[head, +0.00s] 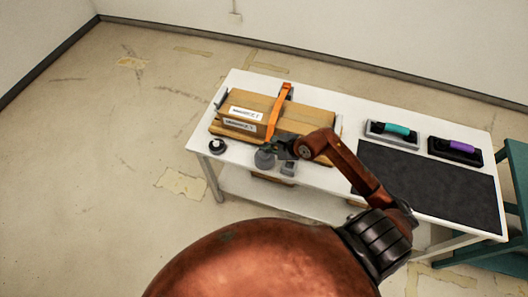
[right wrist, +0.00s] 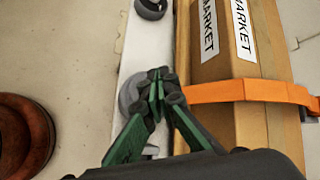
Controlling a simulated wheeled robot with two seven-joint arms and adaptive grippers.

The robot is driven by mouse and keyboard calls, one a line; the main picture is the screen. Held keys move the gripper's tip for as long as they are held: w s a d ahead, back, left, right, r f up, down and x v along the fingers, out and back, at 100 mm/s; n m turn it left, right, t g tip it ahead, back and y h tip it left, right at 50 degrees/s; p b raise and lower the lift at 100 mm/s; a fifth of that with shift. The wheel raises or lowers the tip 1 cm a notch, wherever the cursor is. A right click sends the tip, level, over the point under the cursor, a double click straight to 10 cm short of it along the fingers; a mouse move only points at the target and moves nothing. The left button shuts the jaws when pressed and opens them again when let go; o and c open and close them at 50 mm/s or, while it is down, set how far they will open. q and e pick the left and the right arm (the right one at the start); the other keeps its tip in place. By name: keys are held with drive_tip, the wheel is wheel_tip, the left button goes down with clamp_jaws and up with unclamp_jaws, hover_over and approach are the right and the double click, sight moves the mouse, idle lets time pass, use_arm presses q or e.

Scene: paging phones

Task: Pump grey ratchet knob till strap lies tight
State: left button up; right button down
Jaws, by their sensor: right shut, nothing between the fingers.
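A brown cardboard box (head: 302,117) with white labels lies on the white table. An orange strap (head: 279,109) runs over the box; it also shows in the right wrist view (right wrist: 245,90), flat across the box top. The round grey ratchet knob (head: 264,159) is at the near side of the box, by the strap's near end. My right gripper (head: 284,148) is beside the knob. In the right wrist view its green fingers (right wrist: 157,92) are shut and empty, overlapping the grey knob (right wrist: 127,95) and hiding part of it. I cannot tell whether they touch. My left gripper is out of view.
A small dark round object (head: 217,147) stands at the table's left front. A green frame (head: 515,190) stands beyond the table's right end.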

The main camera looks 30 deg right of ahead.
sight(265, 153)
drive_tip(key=shift+r+p, duration=1.3)
drive_tip(key=shift+r, duration=1)
wheel_tip(265, 153, up, 4)
drive_tip(key=p, duration=1.2)
drive_tip(key=shift+f, duration=0.1)
drive_tip(key=shift+f, duration=0.2)
wheel_tip(265, 153, down, 8)
drive_tip(key=b, duration=0.6)
drive_tip(key=shift+f, duration=0.25)
drive_tip(key=shift+b, duration=0.3)
idle(0.7)
